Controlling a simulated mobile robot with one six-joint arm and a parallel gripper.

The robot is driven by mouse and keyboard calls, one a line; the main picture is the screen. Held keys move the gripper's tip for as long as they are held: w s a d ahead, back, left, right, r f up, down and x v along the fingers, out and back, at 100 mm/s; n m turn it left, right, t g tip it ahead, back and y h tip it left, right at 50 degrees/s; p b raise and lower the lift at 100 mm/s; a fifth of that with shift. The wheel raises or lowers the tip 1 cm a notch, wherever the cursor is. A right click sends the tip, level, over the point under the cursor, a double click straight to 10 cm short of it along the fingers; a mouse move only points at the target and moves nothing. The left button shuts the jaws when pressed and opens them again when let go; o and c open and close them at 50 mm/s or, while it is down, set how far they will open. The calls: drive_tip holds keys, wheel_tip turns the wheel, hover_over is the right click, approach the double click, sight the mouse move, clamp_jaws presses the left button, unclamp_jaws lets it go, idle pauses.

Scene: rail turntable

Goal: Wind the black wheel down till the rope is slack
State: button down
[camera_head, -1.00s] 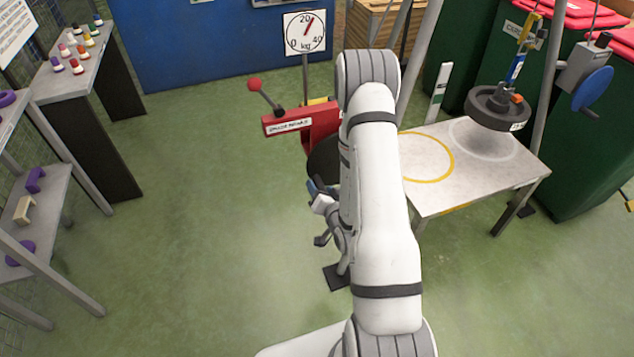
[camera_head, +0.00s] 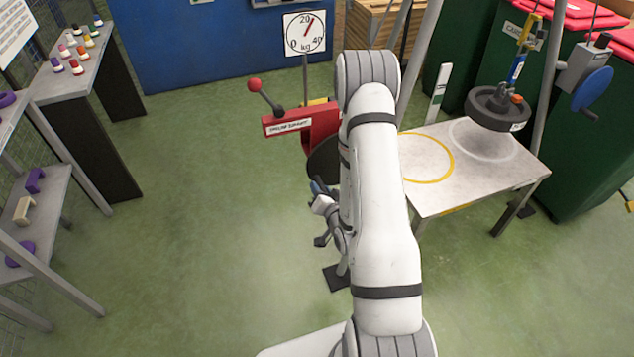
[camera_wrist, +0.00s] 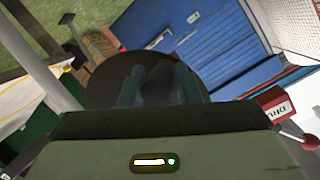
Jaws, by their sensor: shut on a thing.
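The black wheel (camera_head: 322,158) is a dark disc below the red housing (camera_head: 288,123), partly hidden behind my arm. In the wrist view the wheel (camera_wrist: 101,88) fills the middle, behind my fingers. My gripper (camera_head: 318,188) is at the wheel; in the wrist view its teal fingers (camera_wrist: 158,88) are shut around a dark grip on the wheel. A dark round weight (camera_head: 494,108) hangs from the rope and a blue-yellow hanger (camera_head: 516,66) above the pale table (camera_head: 450,198). The kg dial (camera_head: 305,32) has its red needle slightly past 20.
A red-knobbed lever (camera_head: 265,95) sticks up from the housing. A blue wheel (camera_head: 592,90) is mounted on the right post. Green bins (camera_head: 580,160) stand behind the table. Shelves with small coloured parts (camera_head: 60,185) line the left. The green floor between is clear.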

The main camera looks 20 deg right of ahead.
drive_tip(key=shift+s+d+f+n+h+b, duration=0.1)
drive_tip(key=shift+d+f+n+h+b, duration=0.45)
drive_tip(key=shift+b, duration=0.8)
drive_tip(key=shift+d+f+n+b, duration=0.15)
drive_tip(key=shift+f+n+b, duration=0.2)
drive_tip(key=shift+f+b, duration=0.1)
drive_tip(key=shift+d+f+n+b, duration=0.2)
drive_tip(key=shift+n+b, duration=0.1)
drive_tip(key=shift+b, duration=0.2)
drive_tip(key=shift+d+f+n+b, duration=0.25)
drive_tip(key=shift+n+b, duration=0.15)
drive_tip(key=shift+b, duration=0.25)
drive_tip(key=shift+d+f+n+h+b, duration=0.15)
drive_tip(key=shift+d+n+h+b, duration=0.15)
drive_tip(key=shift+b, duration=0.3)
drive_tip(key=shift+d+f+n+h+b, duration=0.3)
drive_tip(key=shift+d+n+b, duration=0.25)
drive_tip(key=shift+b, duration=0.5)
